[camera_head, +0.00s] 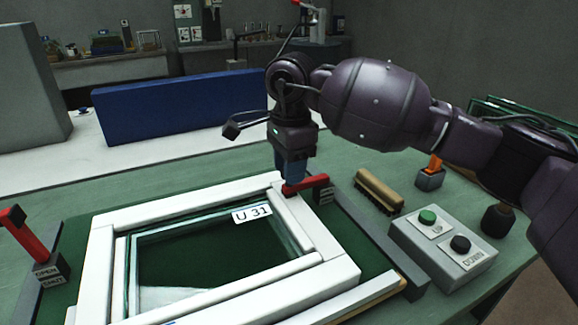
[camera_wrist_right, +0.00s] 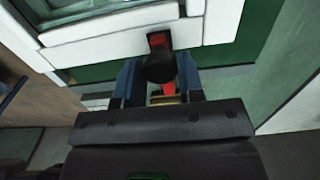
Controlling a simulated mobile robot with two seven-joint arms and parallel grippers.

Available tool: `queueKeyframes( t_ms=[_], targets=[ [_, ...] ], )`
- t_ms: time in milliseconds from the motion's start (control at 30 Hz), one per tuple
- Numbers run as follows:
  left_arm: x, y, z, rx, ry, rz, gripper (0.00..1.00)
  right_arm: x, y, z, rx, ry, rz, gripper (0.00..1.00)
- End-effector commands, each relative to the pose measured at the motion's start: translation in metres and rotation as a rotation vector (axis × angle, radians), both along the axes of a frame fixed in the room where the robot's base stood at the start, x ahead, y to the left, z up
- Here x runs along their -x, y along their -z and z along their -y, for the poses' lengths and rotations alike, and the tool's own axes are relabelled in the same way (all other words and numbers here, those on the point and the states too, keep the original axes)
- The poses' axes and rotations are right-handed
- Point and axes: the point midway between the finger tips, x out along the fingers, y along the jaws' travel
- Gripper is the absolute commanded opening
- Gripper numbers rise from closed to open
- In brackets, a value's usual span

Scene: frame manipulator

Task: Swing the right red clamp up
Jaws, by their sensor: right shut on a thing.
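The right red clamp (camera_head: 312,184) lies low and nearly level, its end over the right side of the white frame (camera_head: 310,225). My right gripper (camera_head: 291,172) points down at the clamp's end and is shut on it. In the right wrist view, the red clamp (camera_wrist_right: 158,41) with a dark round end sits between the blue fingers of my right gripper (camera_wrist_right: 160,85). The fingers hide part of the clamp. The left red clamp (camera_head: 27,236) stands tilted up beside the frame. My left gripper is not in view.
A button box (camera_head: 440,243) with green and black buttons stands right of the frame. A brush (camera_head: 379,189) and an orange-handled item (camera_head: 433,170) lie behind it. A blue panel (camera_head: 180,105) stands beyond the green table.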

Motion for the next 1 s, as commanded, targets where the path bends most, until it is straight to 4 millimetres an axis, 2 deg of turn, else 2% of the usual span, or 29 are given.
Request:
queueKeyframes(
  t_ms=[367, 700, 1000],
  targets=[
    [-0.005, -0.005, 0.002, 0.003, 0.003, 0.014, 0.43, -0.005, -0.017, 0.012, -0.199, 0.003, -0.081, 0.0],
    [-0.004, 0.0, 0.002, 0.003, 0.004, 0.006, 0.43, -0.012, -0.028, 0.029, -0.422, 0.003, -0.175, 0.0],
    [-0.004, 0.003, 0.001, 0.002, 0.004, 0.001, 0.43, -0.016, -0.034, 0.038, -0.534, 0.001, -0.22, 0.0]
  ],
)
